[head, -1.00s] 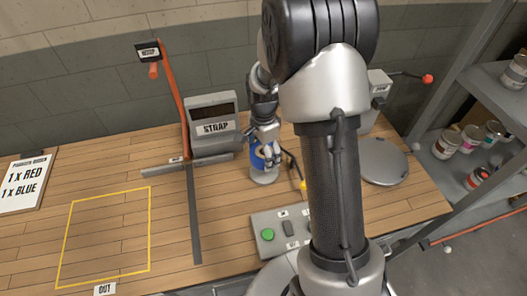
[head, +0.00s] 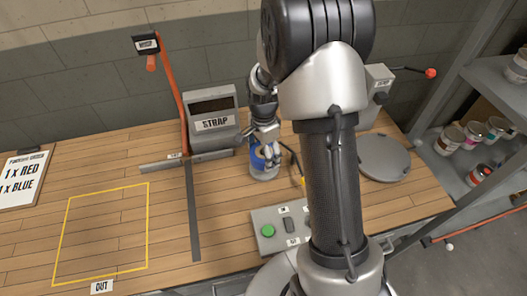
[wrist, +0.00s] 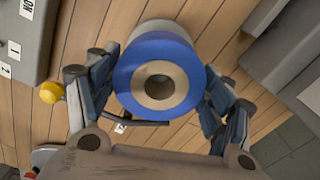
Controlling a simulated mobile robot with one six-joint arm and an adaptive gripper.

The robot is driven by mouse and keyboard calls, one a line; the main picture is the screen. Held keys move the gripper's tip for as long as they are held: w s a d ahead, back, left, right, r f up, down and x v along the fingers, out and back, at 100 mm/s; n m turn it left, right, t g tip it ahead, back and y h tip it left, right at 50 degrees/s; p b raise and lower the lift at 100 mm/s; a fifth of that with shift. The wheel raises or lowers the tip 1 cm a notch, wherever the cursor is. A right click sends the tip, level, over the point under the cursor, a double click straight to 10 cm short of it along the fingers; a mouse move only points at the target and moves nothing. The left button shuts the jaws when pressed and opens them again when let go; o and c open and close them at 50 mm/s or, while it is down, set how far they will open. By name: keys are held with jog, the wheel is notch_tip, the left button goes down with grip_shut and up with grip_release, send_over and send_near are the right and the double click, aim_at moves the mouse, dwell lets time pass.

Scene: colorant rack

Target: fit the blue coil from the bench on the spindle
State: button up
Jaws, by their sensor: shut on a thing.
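The blue coil (wrist: 125,82), a blue ring with a beige core and a round hole, sits between the fingers of my gripper (wrist: 160,84) in the wrist view. My gripper is shut on it. In the head view the blue coil (head: 256,161) shows partly behind my gripper (head: 268,153). A pale grey round body (head: 264,174) lies just below the coil there, and a grey cylinder (wrist: 163,27) shows behind it in the wrist view. No spindle post shows in the coil's hole. I cannot tell whether the coil touches the grey body.
The grey STRAP box (head: 211,108) and a red lever (head: 172,80) stand at the back. A button panel (head: 280,229) is in front, and a round grey plate (head: 383,158) is to the right. The yellow OUT outline (head: 148,225) is empty. A shelf with cans (head: 452,138) is at far right.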

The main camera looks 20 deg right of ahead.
jog(key=shift+f+b, duration=1.4)
jog(key=shift+f, duration=0.75)
jog(key=o, duration=1.2)
